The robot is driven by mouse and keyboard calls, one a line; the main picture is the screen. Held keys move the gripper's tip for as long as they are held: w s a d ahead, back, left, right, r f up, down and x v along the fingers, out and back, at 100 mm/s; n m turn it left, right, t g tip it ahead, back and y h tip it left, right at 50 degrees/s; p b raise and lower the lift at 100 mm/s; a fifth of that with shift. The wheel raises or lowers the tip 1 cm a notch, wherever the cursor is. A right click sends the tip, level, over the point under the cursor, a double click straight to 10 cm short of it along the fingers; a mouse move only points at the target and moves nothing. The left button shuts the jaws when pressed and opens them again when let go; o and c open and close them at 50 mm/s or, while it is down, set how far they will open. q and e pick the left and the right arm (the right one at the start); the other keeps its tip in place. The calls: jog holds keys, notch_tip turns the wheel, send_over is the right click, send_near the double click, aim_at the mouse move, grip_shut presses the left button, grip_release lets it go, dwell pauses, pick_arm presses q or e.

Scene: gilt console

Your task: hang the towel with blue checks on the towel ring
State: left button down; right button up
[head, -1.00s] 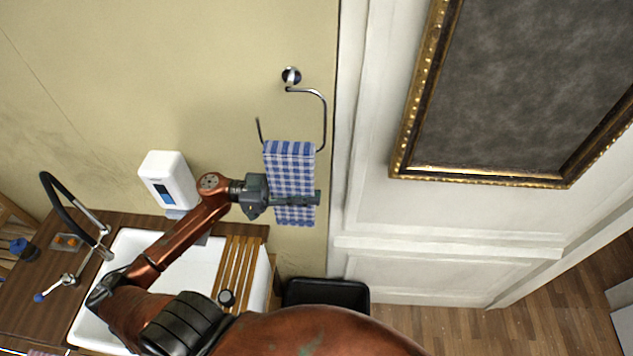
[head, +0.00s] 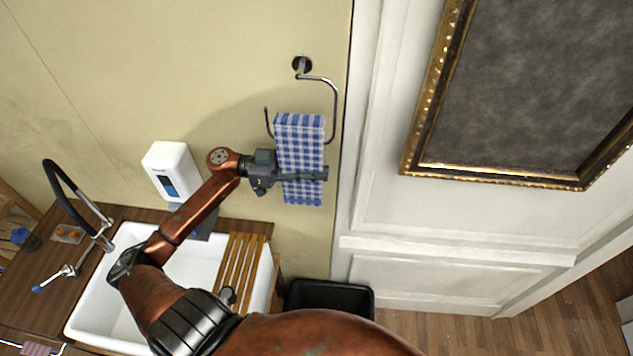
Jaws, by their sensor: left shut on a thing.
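My right gripper is not in view.
A white dispenser (head: 171,172) is on the wall left of the gripper. Below are a white sink (head: 190,265) with a wooden slatted rack (head: 240,262) and a black faucet (head: 62,180). A dark bin (head: 330,296) stands below the towel. A gilt frame (head: 412,140) hangs at right.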

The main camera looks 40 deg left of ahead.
pick_arm(q)
jog(key=shift+w+a+f+b, duration=0.1)
jog(key=shift+w+a+b, duration=0.15)
jog(key=shift+w+b, duration=0.15)
jog(key=shift+w+a+b, duration=0.2)
jog(key=shift+w+b, duration=0.1)
jog(key=shift+w, duration=0.2)
jog(key=shift+w+a, duration=0.15)
jog(key=shift+w, duration=0.1)
jog(key=shift+w+f+b, duration=0.15)
jog(key=shift+b, duration=0.2)
jog(key=shift+f, duration=0.9)
jog(key=shift+a+f+b, duration=0.1)
jog(key=shift+f+b, duration=1.05)
jog(key=shift+f, duration=1.6)
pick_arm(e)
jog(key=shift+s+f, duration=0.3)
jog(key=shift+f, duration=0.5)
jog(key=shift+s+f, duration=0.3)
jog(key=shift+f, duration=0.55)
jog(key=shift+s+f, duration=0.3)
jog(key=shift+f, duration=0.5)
pick_arm(q)
jog(key=c, duration=2)
grip_release()
